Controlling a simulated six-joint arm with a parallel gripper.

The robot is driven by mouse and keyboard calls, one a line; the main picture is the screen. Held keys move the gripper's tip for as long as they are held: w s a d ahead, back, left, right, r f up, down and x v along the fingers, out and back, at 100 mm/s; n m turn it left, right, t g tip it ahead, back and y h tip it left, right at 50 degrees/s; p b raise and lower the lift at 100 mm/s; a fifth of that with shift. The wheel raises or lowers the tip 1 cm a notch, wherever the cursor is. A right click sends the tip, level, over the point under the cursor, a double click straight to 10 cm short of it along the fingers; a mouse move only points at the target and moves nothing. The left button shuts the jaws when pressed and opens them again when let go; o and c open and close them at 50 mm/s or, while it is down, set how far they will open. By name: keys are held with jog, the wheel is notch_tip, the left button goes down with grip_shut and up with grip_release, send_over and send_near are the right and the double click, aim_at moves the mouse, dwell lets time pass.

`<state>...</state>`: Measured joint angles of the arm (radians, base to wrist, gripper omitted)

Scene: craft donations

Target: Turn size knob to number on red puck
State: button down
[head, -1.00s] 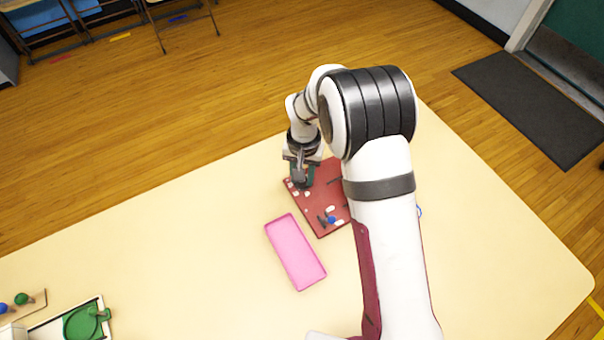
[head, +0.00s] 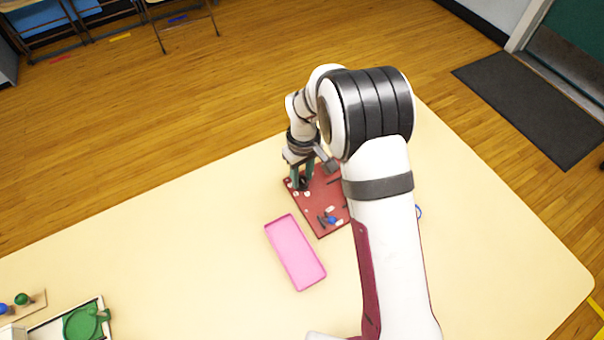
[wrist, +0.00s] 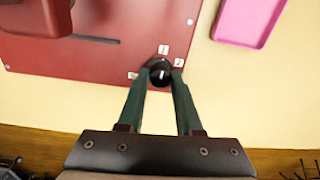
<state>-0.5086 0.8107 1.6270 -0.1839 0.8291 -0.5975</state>
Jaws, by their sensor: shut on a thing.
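The size knob (wrist: 160,76) is a small black dial with a white pointer line, near a corner of the red board (wrist: 100,52). Small white labels (wrist: 164,49) sit around it; their numbers are too small to read surely. My gripper (wrist: 160,70) is shut on the knob, with a green finger on each side. In the head view my gripper (head: 302,185) is at the far left corner of the red board (head: 325,190). I cannot make out a red puck for certain.
A pink tray (head: 295,252) lies beside the board. A blue piece (head: 332,220) sits on the board's near part. A dark red block (wrist: 40,14) stands on the board in the wrist view. A green item (head: 84,322) is at the lower left. The table's left middle is clear.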

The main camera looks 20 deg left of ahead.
aim_at(303, 178)
jog(key=shift+n, duration=0.4)
jog(key=c, duration=0.6)
grip_release()
notch_tip(303, 178, up, 16)
jog(key=shift+w+d+f, duration=0.1)
jog(key=shift+w, duration=0.05)
